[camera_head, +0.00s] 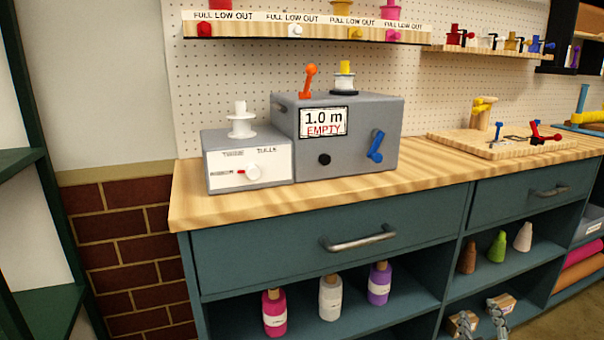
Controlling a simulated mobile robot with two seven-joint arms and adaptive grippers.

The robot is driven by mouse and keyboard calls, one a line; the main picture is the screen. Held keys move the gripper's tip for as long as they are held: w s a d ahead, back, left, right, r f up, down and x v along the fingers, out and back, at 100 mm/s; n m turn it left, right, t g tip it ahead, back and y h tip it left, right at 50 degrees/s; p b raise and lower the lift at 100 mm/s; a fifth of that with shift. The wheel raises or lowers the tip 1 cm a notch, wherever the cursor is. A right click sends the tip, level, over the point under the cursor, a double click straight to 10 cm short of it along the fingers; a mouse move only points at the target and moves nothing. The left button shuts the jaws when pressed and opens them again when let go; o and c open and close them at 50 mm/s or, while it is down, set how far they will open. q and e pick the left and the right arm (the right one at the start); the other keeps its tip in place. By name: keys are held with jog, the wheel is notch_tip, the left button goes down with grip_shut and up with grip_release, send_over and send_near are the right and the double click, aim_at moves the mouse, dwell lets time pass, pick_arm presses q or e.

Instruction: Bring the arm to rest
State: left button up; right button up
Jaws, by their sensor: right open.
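My right gripper (481,318) shows only in part at the bottom edge, right of centre. Its grey fingers are apart, with nothing seen between them. It is in front of the lower shelf of the teal counter (262,256), below the worktop. The rest of the right arm is out of the picture. My left gripper is not in view.
On the wooden worktop (330,191) stand a grey box (346,165) labelled "1.0 m EMPTY" and a smaller white-fronted box (270,160). A wooden board (445,142) with small tools lies further right. A drawer handle (358,240) sticks out. Bottles (330,297) stand on the open shelf.

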jog(key=s+a+f+m+g+y, duration=0.1)
jog(key=s+f+g, duration=0.3)
jog(key=s+f, duration=0.4)
jog(key=s+a+f+g+y, duration=0.2)
jog(key=s+a+f+g, duration=0.2)
jog(key=s+f, duration=0.3)
jog(key=s+a+f+m+g+y, duration=0.1)
jog(key=s+f+g, duration=0.3)
jog(key=s+f, duration=0.4)
notch_tip(320, 180, down, 4)
jog(key=shift+s+a+r+m+y, duration=0.15)
jog(key=shift+s+a+m+y, duration=0.2)
jog(key=shift+a, duration=0.4)
jog(key=shift+w, duration=0.1)
